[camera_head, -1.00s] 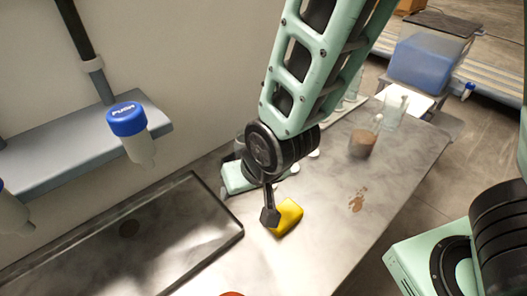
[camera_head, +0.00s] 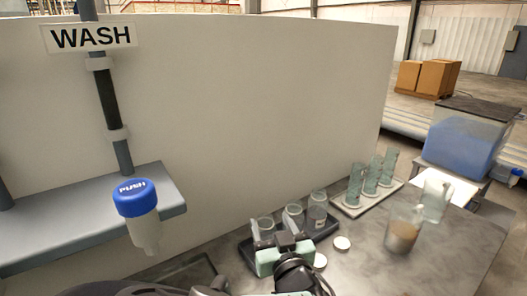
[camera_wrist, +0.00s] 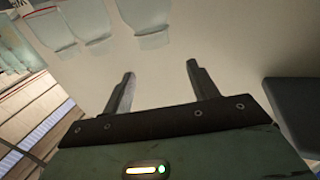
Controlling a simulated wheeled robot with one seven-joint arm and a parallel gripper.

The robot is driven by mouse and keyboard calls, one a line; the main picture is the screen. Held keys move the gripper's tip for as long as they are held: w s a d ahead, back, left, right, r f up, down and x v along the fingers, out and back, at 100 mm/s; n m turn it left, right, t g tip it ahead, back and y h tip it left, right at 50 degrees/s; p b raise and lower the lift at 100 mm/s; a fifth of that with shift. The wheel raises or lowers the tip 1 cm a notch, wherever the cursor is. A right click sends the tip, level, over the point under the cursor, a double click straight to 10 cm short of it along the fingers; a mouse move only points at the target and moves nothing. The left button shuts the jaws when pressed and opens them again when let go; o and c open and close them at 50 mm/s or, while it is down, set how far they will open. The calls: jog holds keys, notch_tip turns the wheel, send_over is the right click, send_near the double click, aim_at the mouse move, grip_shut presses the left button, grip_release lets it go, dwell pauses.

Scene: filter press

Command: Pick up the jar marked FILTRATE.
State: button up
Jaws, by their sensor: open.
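Three clear jars stand in a dark tray (camera_head: 325,232) by the wall in the head view: a left jar (camera_head: 265,226), a middle jar (camera_head: 293,213) and a right jar (camera_head: 317,211). The right one has a small pale label, too small to read, so I cannot tell which is marked FILTRATE. My gripper (camera_head: 274,228) is open and empty, in front of the left and middle jars in the picture. In the wrist view, the jaws of my gripper (camera_wrist: 160,82) are apart with nothing between them; jar shapes (camera_wrist: 147,22) show beyond them at the top.
White lids (camera_head: 343,243) lie by the tray. A white rack (camera_head: 366,203) holds three greenish cylinders. A beaker of brown slurry (camera_head: 402,232) and a clear pitcher (camera_head: 436,196) stand to the right. A blue-capped bottle (camera_head: 137,205) hangs by the grey shelf at left.

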aim_at(264, 218)
notch_tip(264, 218, down, 4)
jog(key=shift+f, duration=0.1)
jog(key=shift+p+x, duration=1.1)
jog(key=shift+x, duration=2.65)
grip_shut()
